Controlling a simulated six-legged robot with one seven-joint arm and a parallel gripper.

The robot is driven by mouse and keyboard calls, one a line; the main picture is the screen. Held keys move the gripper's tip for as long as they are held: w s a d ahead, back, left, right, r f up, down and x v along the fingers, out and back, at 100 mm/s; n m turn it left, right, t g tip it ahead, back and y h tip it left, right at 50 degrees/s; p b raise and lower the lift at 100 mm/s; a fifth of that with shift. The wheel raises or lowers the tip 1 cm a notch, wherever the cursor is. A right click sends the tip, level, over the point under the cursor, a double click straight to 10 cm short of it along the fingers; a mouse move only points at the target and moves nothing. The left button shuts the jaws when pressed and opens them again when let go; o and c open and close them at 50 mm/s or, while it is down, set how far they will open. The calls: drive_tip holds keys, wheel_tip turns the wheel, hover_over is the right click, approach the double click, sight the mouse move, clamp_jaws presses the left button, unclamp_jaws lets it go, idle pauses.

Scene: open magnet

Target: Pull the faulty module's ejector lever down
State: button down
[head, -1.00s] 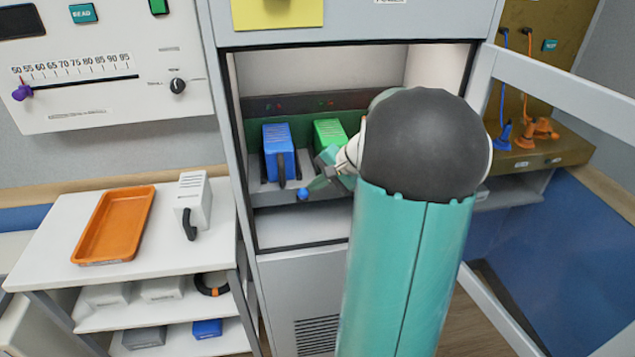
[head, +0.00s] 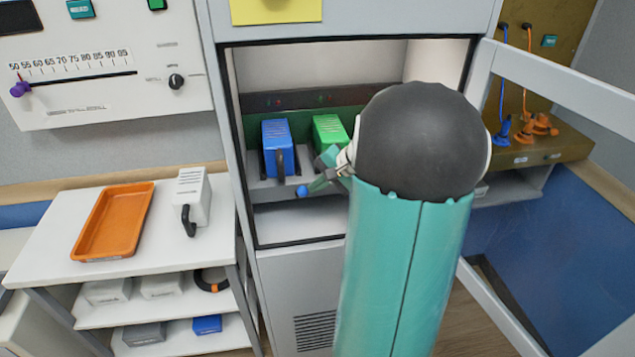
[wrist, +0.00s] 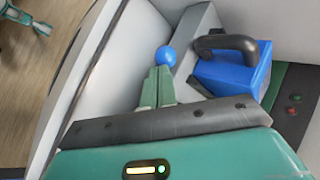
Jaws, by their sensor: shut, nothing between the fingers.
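A blue module (head: 278,147) with a dark handle and a green module (head: 330,133) sit side by side in the open cabinet bay. The blue one also shows in the wrist view (wrist: 235,75). A blue ball knob (head: 302,191), which looks like a lever end, is at the front of the bay below and between the modules; it shows in the wrist view (wrist: 166,56). My gripper (head: 316,184) is shut and empty, its green fingertips (wrist: 160,75) right at the knob; contact is unclear. My arm hides the bay's right part. The lever's shaft is not clear.
The cabinet frame (head: 237,150) bounds the bay on the left; an open door (head: 560,80) stands at right. A white cart at left holds an orange tray (head: 82,250) and a white module (head: 190,195). Small indicator lights sit behind the modules.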

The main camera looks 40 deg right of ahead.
wheel_tip(320, 180, down, 6)
drive_tip(key=s+a+n+t+h, duration=0.1)
drive_tip(key=s+a+t, duration=0.1)
drive_tip(key=shift+s+f+t, duration=0.15)
drive_tip(key=shift+s+t, duration=0.15)
drive_tip(key=shift+s, duration=0.05)
idle(0.4)
drive_tip(key=shift+w+d, duration=0.15)
idle(1.2)
drive_tip(key=shift+w+d+r, duration=0.35)
drive_tip(key=shift+w, duration=0.1)
